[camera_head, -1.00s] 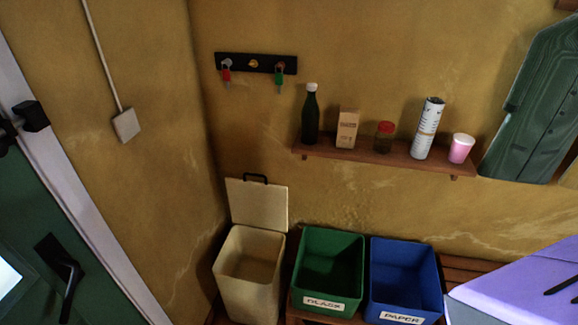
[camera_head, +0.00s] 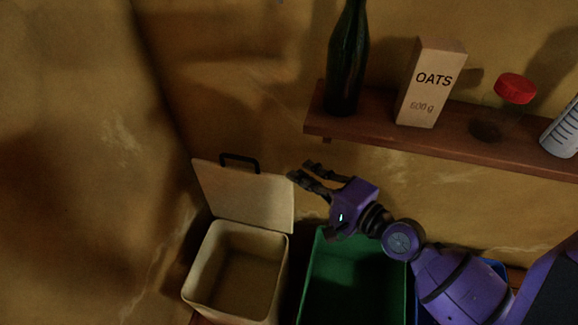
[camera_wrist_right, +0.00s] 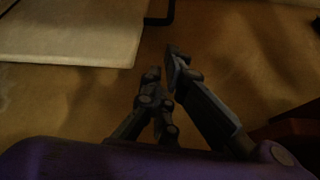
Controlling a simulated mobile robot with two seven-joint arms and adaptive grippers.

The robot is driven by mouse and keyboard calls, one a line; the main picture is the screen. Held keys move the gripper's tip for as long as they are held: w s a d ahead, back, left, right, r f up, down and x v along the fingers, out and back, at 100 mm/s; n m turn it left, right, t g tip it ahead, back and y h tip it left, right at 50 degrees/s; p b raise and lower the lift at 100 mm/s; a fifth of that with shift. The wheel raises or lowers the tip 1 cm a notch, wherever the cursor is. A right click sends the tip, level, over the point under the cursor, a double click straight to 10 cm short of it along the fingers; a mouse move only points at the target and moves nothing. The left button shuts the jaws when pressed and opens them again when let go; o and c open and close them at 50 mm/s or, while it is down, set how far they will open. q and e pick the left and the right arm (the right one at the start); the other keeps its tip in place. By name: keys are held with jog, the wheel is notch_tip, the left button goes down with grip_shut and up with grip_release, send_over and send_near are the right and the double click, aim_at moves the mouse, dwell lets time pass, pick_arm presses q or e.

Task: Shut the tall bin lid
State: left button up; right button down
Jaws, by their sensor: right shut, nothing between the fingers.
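The tall cream bin (camera_head: 236,270) stands at the lower left in the head view, its inside visible from above. Its lid (camera_head: 245,197) is open and stands upright at the back edge, with a black handle (camera_head: 240,162) on top. My right gripper (camera_head: 298,170) is shut and empty, just right of the lid's upper right corner. In the right wrist view the fingers (camera_wrist_right: 162,62) are close together, and the pale lid (camera_wrist_right: 75,30) and part of its black handle (camera_wrist_right: 160,14) show at upper left. My left gripper is not in view.
A green bin (camera_head: 340,280) is right of the tall bin, below my right arm. A blue bin is mostly hidden behind that arm. A wooden shelf (camera_head: 460,140) above holds a dark bottle (camera_head: 347,65), an oats box (camera_head: 430,85) and a red-lidded jar (camera_head: 515,88).

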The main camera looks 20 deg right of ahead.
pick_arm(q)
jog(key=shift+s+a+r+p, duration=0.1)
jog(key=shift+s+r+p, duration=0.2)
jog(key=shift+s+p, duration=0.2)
pick_arm(e)
jog(key=x, duration=0.8)
jog(key=shift+w+a, duration=0.3)
jog(key=shift+a, duration=0.05)
